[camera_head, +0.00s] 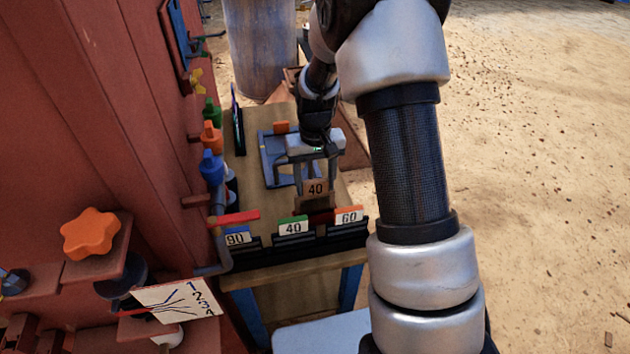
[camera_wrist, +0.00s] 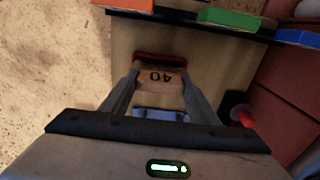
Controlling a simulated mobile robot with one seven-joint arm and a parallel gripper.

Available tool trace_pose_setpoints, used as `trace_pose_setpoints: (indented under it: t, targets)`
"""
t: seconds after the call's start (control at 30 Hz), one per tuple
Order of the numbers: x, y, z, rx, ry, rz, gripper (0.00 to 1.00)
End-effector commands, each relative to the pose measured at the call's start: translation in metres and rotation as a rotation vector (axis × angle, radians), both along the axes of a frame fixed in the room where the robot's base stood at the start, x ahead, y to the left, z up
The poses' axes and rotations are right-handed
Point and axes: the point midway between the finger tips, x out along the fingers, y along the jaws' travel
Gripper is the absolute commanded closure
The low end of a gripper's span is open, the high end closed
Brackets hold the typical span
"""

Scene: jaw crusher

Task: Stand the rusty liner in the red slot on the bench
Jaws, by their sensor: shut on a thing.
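The rusty liner (camera_head: 315,189) is a brown block marked 40. My gripper (camera_head: 318,180) is shut on it, with one finger on each side. In the wrist view the liner (camera_wrist: 160,79) sits between the fingertips of my gripper (camera_wrist: 160,85), its 40 upside down. The red slot (camera_head: 322,216) shows as a dark red patch just below the liner, behind the labelled rack. In the wrist view a red edge of the slot (camera_wrist: 159,56) shows at the liner's far side. I cannot tell whether the liner's bottom is inside it; the liner hides most of it.
A black rack with labels 90 (camera_head: 237,239), green-topped 40 (camera_head: 293,227) and orange-topped 60 (camera_head: 348,217) lines the bench's near edge. A blue frame (camera_head: 272,165) lies on the bench (camera_head: 256,195) behind. The red machine wall with coloured knobs (camera_head: 211,167) stands close on the left.

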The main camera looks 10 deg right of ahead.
Motion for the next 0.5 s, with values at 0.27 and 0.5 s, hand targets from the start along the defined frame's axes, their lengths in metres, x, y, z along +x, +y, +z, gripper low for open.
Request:
trace_pose_setpoints:
  t: [0.27,0.5]
  targets:
    - [0.0010,0.0000,-0.0046,0.000,-0.003,0.000,0.41]
    - [0.0004,0.0000,-0.0051,0.000,-0.001,0.000,0.24]
